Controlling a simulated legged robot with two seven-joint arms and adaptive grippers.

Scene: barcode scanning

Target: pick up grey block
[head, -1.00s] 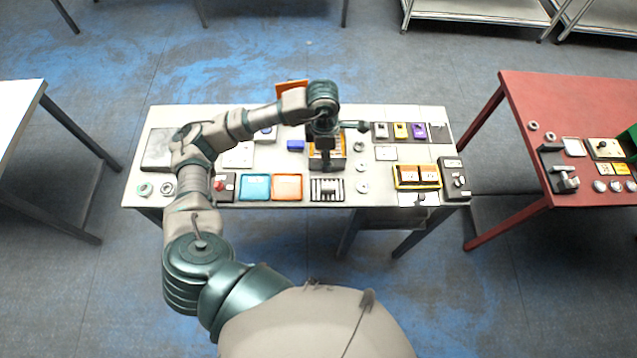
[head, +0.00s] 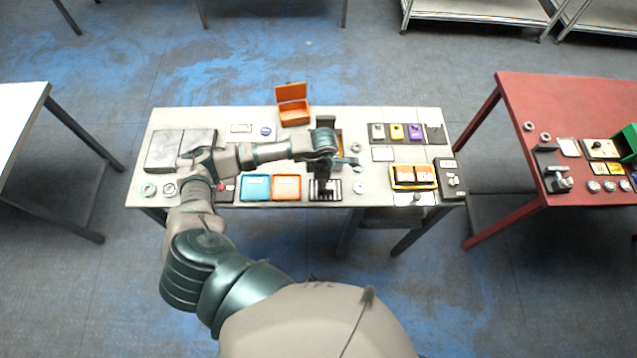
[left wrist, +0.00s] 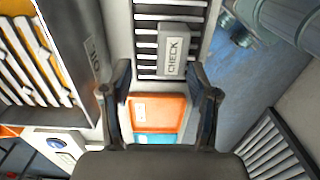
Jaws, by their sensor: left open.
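The grey block (left wrist: 173,50), labelled CHECK, lies on a black-and-white slatted rack (left wrist: 150,17) in the left wrist view. The rack also shows at the table's front edge in the head view (head: 335,196), where my arm mostly hides the block. My left gripper (head: 324,186) is above the rack. In the left wrist view my left gripper (left wrist: 163,88) is open and empty, its fingers apart. The block shows beyond the fingertips, roughly between and slightly right of their middle. Whether they touch it cannot be told. My right gripper is not in view.
An orange tray (head: 287,187) and a blue tray (head: 256,187) lie left of the rack. A yellow-edged slotted box (left wrist: 50,45) stands close by. An open orange box (head: 294,117) is at the back.

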